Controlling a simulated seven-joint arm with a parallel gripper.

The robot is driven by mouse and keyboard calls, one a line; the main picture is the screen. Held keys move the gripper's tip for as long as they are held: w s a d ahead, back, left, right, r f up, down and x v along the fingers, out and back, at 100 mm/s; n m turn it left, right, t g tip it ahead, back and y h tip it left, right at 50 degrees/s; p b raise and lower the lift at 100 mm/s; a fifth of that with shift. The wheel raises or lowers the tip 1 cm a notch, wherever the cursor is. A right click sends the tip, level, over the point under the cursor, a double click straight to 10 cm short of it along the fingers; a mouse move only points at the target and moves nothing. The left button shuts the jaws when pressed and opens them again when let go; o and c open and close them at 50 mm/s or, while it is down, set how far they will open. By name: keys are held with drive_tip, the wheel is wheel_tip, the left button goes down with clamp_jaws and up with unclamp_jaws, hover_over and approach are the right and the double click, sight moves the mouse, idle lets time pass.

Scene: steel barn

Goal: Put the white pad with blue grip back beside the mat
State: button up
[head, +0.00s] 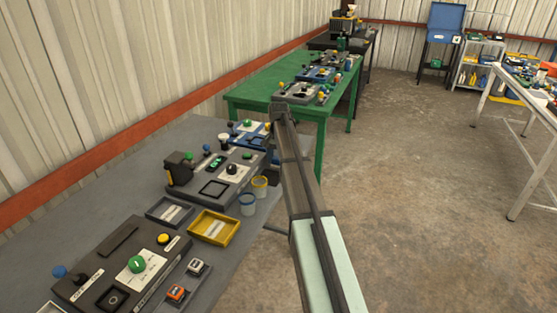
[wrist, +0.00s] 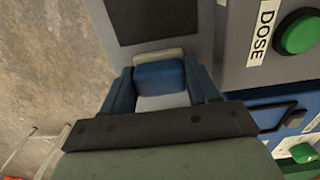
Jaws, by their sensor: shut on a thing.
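In the wrist view my gripper (wrist: 160,82) is shut on the blue grip (wrist: 160,74) of the pad, with one finger on each side. A whitish edge of the white pad (wrist: 157,55) shows just beyond the grip. The dark mat (wrist: 152,20) lies on the grey surface just beyond the pad, with a narrow gap between them in the picture. I cannot tell whether the pad touches the surface. In the head view my arm reaches toward the far end of the grey table; the pad and mat cannot be made out there.
A grey panel labelled DOSE (wrist: 240,55) with a green button (wrist: 299,34) stands close right of the gripper. A blue panel (wrist: 285,120) is below it. The grey table (head: 110,195) holds several panels, a yellow tray (head: 232,240) and cups. A green table (head: 262,84) stands beyond.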

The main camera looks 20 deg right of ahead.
drive_tip(key=shift+f, duration=0.15)
drive_tip(key=o, duration=1)
wheel_tip(320, 180, up, 12)
drive_tip(key=shift+r, duration=0.2)
